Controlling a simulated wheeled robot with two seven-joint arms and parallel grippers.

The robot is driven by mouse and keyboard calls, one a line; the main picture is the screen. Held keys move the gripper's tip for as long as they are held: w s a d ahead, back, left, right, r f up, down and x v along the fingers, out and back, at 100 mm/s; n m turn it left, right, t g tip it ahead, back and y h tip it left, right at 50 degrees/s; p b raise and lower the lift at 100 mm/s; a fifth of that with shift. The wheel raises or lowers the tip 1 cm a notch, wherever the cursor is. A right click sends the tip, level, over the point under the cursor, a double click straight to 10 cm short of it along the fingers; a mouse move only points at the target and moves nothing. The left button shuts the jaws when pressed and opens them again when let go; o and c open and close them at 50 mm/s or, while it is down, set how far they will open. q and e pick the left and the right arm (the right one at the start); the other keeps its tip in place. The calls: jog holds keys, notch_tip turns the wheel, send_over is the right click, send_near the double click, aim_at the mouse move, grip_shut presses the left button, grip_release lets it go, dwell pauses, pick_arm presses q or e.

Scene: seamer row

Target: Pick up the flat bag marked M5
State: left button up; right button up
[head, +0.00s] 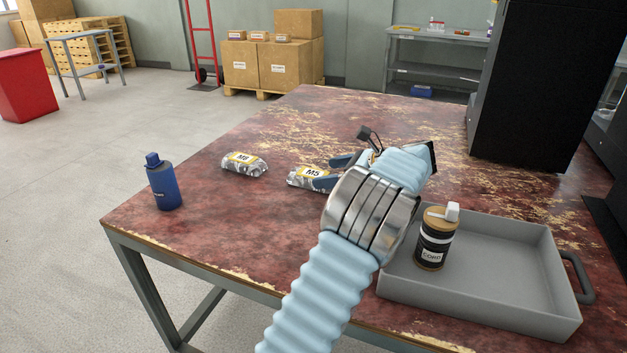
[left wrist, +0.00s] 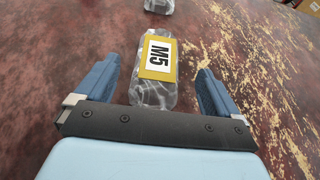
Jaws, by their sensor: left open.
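The flat bag marked M5 (head: 309,177) lies on the worn red table. It is clear with a yellow label, and my left gripper hides part of it in the head view. My left gripper (head: 337,172) is open at the bag. In the left wrist view, the M5 bag (left wrist: 156,68) lies between the two blue fingers of the left gripper (left wrist: 155,88), with a gap on each side. I cannot tell whether the fingers are at the bag's height. My right gripper is not in view.
A similar bag marked M6 (head: 244,164) lies left of the M5 bag. A blue bottle (head: 164,184) stands near the table's left edge. A grey tray (head: 515,250) at the right holds a dark cord canister (head: 434,240). A black machine (head: 535,85) stands behind.

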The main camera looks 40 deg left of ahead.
aim_at(315, 174)
pick_arm(q)
jog(key=shift+x, duration=1.55)
jog(key=shift+s, duration=0.1)
jog(key=c, duration=1.1)
jog(key=shift+r, duration=0.1)
jog(key=shift+c, duration=0.2)
